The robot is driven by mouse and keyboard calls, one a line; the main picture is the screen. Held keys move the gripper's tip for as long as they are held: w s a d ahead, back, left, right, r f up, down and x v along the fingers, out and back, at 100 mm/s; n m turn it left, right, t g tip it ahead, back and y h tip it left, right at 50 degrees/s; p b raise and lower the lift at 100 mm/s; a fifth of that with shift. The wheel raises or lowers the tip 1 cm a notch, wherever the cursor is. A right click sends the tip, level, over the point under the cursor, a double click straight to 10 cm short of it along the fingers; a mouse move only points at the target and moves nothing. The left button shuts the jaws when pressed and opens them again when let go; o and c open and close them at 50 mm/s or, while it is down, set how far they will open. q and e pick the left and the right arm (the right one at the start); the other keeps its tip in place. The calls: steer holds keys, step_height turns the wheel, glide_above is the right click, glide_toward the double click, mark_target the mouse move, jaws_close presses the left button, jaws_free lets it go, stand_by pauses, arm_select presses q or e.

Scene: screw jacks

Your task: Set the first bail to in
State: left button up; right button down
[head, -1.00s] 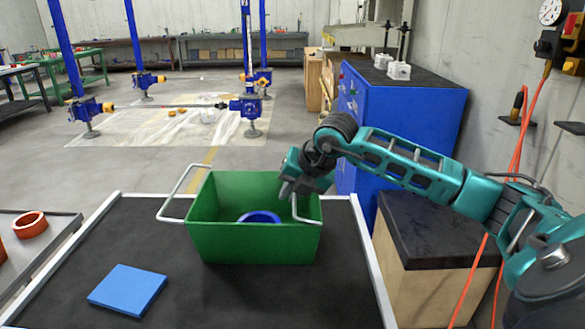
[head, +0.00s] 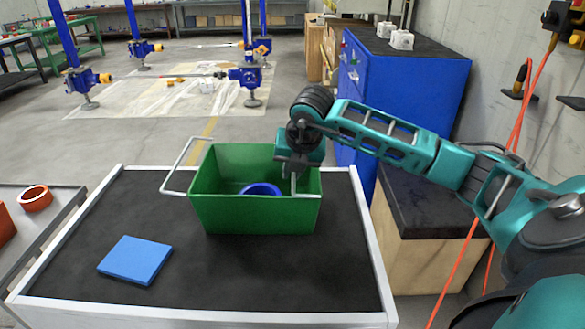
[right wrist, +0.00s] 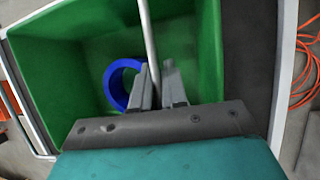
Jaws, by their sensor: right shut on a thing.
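A green bin (head: 250,219) stands on the dark top of a cart, with a blue ring (head: 262,189) inside it. Its left wire bail (head: 178,162) leans outward past the left wall. Its right wire bail (head: 307,196) is at the right wall, with its bar leaning inward over the bin. My right gripper (head: 292,181) is shut on the right bail. In the right wrist view the bail bar (right wrist: 148,40) runs between the fingers (right wrist: 158,88) above the green interior. The fingers partly hide the bail in the head view. My left gripper is out of view.
A blue flat block (head: 135,260) lies on the cart top (head: 240,275), left of the bin. A wooden box with a black top (head: 420,205) and a blue cabinet (head: 415,95) stand at the right. Orange cables (head: 512,150) hang by the wall.

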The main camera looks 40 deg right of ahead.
steer(key=c, duration=1.2)
jaws_free()
steer(key=shift+c, duration=0.2)
steer(key=v, duration=1.2)
steer(key=shift+s+r, duration=0.15)
steer(key=shift+r, duration=0.2)
